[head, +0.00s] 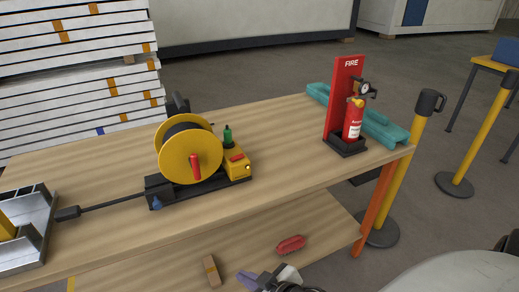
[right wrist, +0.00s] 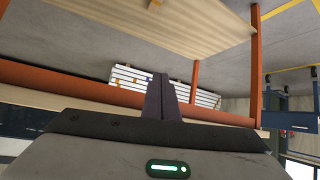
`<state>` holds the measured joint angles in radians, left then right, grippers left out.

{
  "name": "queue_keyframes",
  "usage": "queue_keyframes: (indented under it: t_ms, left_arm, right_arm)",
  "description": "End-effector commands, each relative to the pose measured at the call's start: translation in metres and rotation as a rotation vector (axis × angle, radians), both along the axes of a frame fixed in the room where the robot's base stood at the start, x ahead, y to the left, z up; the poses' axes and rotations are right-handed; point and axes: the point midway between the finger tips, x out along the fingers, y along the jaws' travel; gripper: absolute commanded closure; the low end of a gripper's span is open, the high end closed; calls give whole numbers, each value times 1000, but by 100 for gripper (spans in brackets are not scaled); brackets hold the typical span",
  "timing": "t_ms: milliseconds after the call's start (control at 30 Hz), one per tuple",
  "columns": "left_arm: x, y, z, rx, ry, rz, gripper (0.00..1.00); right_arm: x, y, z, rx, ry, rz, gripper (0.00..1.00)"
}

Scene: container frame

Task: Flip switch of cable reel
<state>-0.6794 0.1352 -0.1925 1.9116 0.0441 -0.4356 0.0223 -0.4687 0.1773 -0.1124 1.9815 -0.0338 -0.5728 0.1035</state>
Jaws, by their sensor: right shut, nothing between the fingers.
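The cable reel (head: 185,150) stands on the wooden table, with a yellow disc, a red handle and a dark base. A yellow box (head: 236,169) on its right side carries a small red switch (head: 237,157); I cannot tell its position. A green piece (head: 228,135) stands upright behind the box. My right gripper (head: 248,280) is low at the bottom edge of the head view, apart from the reel and below the tabletop's front edge. Its fingers also show in the right wrist view (right wrist: 162,96), shut and empty, without the reel in sight. My left gripper is not in view.
A metal tray (head: 45,215) is at the left. The lower shelf holds a red object (head: 291,244) and a brown block (head: 211,270). The tabletop's front right is clear.

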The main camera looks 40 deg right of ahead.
Motion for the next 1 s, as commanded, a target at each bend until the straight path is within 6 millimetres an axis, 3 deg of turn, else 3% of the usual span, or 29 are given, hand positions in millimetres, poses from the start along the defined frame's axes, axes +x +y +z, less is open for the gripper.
queue_keyframes:
  t_ms: [33,133,200,300,400,567,1000]
  left_arm:
    - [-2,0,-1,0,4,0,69]
    - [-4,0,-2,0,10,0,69]
    - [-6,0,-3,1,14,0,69]
    - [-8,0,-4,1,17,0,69]
    - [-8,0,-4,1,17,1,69]
    - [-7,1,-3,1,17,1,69]
    - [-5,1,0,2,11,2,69]
  right_arm:
    - [39,-23,41,-32,-80,-38,100]
    - [89,-64,112,-79,-194,-127,100]
    - [111,-89,158,-100,-266,-187,100]
    - [128,-115,209,-116,-342,-257,100]
    - [135,-130,237,-123,-383,-299,100]
    - [148,-137,242,-123,-394,-313,100]
    - [227,-159,221,-123,-393,-310,100]
